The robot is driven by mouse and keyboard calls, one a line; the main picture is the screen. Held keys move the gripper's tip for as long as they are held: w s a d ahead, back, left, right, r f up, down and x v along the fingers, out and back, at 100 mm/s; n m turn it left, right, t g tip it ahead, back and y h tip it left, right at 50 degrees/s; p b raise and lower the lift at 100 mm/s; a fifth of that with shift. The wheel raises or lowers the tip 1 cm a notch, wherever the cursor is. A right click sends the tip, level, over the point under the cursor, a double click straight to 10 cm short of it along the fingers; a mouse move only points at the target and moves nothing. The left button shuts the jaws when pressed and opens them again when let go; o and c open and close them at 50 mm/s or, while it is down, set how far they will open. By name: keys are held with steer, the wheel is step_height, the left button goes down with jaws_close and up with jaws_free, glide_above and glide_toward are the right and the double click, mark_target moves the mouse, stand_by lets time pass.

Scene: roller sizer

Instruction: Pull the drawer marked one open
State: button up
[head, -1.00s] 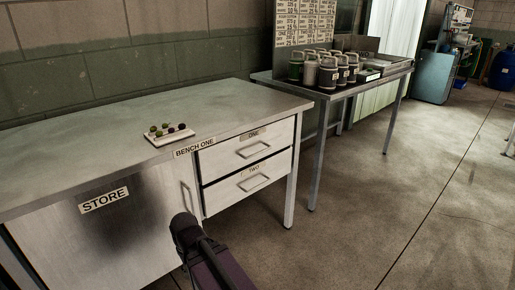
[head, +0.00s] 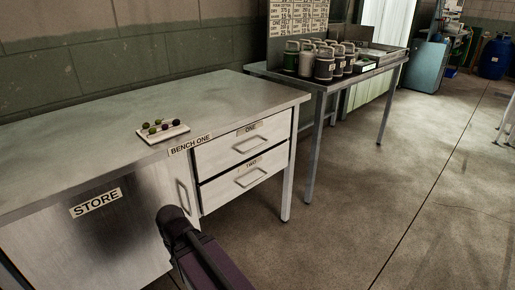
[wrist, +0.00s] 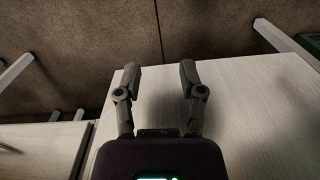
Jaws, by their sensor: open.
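The drawer marked one (head: 215,154) is the upper of two in the steel bench and looks shut. Its label ONE (head: 250,128) sits above a grey bar handle (head: 250,146). My arm rises from the bottom of the head view, its dark end in front of the store door, left of and below the drawers. My gripper (wrist: 158,78) shows in the wrist view with its two fingers apart and nothing between them. A pale panel lies beyond the fingers; I cannot tell which part of the bench it is. No handle shows between the fingers.
Drawer two (head: 213,193) is below, also shut. The store door (head: 95,235) is to the left. A small tray (head: 176,135) of olive-like pieces lies on the bench top (head: 60,160). A side table (head: 330,95) holds several lidded canisters. The floor (head: 350,215) right of the bench is clear.

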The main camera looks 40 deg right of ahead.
steer(key=w+d+r+m+t+y+p, duration=0.1)
steer(key=w+d+r+m+t+y, duration=0.15)
steer(key=w+d+m+y, duration=0.6)
steer(key=m+t+p, duration=0.3)
steer(key=m+t, duration=0.2)
steer(key=t, duration=0.7)
glide_toward(258, 147)
steer(key=s+d+r, duration=0.1)
steer(key=s, duration=0.2)
steer(key=shift+d+r+h, duration=0.1)
steer(key=shift+r+h, duration=0.05)
steer(key=shift+h, duration=0.3)
steer(key=shift+w, duration=0.15)
steer(key=b+x, duration=0.1)
steer(key=x, duration=0.3)
steer(key=b+x, duration=0.1)
steer(key=x, duration=0.8)
steer(key=shift+w+a+f+b, duration=0.25)
steer(key=shift+f+b, duration=0.1)
steer(key=shift+b, duration=0.05)
